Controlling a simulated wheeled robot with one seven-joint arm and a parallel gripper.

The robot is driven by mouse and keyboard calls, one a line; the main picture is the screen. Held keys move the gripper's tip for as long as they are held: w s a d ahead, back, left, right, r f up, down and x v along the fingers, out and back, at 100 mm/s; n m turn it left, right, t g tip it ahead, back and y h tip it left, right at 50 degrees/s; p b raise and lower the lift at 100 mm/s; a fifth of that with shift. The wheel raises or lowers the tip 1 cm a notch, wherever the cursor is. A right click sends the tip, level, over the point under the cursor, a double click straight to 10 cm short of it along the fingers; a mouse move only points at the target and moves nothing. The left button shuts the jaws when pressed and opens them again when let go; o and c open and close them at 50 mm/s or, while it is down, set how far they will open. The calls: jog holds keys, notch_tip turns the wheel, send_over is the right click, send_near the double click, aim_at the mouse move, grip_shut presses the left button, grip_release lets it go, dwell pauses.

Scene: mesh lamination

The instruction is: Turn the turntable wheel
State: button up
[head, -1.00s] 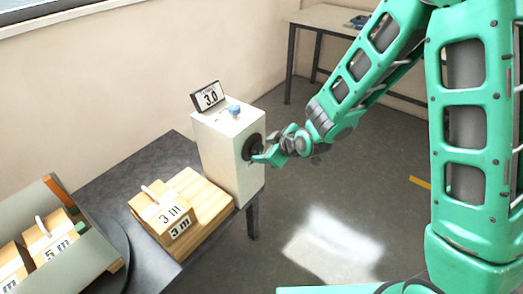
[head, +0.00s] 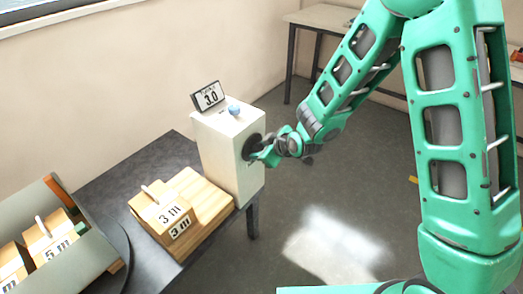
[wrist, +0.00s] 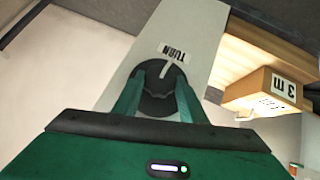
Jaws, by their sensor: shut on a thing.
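The black round wheel (head: 250,146) sits on the side of a white box (head: 226,165). In the wrist view the wheel (wrist: 158,103) shows a pale pointer line and a "TURN" label (wrist: 172,52) above it. My gripper (head: 259,155) is at the wheel, and in the wrist view its two green fingers (wrist: 158,82) are shut on it from both sides. The fingers hide parts of the wheel. The dark round turntable (head: 116,245) shows only partly at the lower left, under a grey-green tray (head: 88,262) with marked wooden blocks.
A "3 m" wooden block (head: 162,209) rests on a stepped wooden base (head: 205,211) on the dark table (head: 120,185). Another table (head: 318,20) stands behind. Floor right of the box is clear.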

jog(key=shift+w+d+m+g+y, duration=0.2)
jog(key=shift+m+g+y, duration=0.1)
jog(key=shift+g, duration=0.2)
jog(key=shift+m+g+y, duration=0.4)
jog(key=shift+g+y, duration=0.1)
jog(key=shift+g, duration=0.2)
jog(key=o, duration=1.1)
jog(key=shift+c, duration=0.2)
jog(key=shift+r, duration=0.1)
jog(key=v, duration=1)
jog(key=shift+s+r, duration=0.2)
jog(key=shift+s, duration=0.05)
